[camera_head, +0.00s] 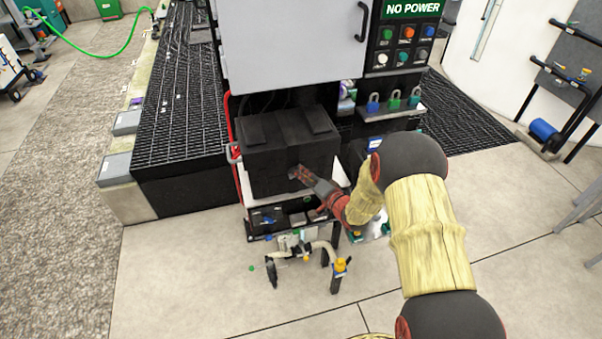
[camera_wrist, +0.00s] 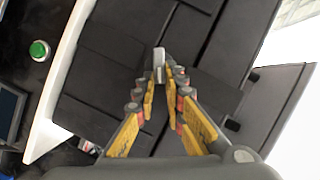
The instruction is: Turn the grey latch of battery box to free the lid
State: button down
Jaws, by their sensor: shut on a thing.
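The battery box (camera_head: 262,165) is a black box with a black lid (camera_head: 275,125), sitting on a white shelf under the grey cabinet. The lid appears closed on the box. The grey latch (camera_wrist: 159,62) is a small upright piece on the box's front in the wrist view. My gripper (camera_wrist: 162,85) has yellow pads and is shut on the latch, with its fingertips on either side of it. In the head view my gripper (camera_head: 297,172) reaches the front of the box from the right and hides the latch there.
A grey cabinet (camera_head: 290,45) hangs above the box. A panel of coloured buttons and padlocks (camera_head: 394,103) stands to the right. A red hose runs along the left of the box. A small stand with yellow-topped parts (camera_head: 340,265) is on the floor in front. The tiled floor is open.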

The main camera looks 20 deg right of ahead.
jog(key=shift+w+d+f+m+t+y+b, duration=0.1)
jog(key=shift+f+m+t+y+b, duration=0.25)
jog(key=shift+m, duration=0.75)
jog(key=shift+f+m+t+y+b, duration=0.15)
jog(key=shift+m+t+y, duration=0.25)
jog(key=shift+m, duration=0.7)
jog(key=c, duration=1.8)
grip_release()
jog(key=shift+c, duration=0.2)
jog(key=v, duration=1.2)
jog(key=shift+f, duration=0.15)
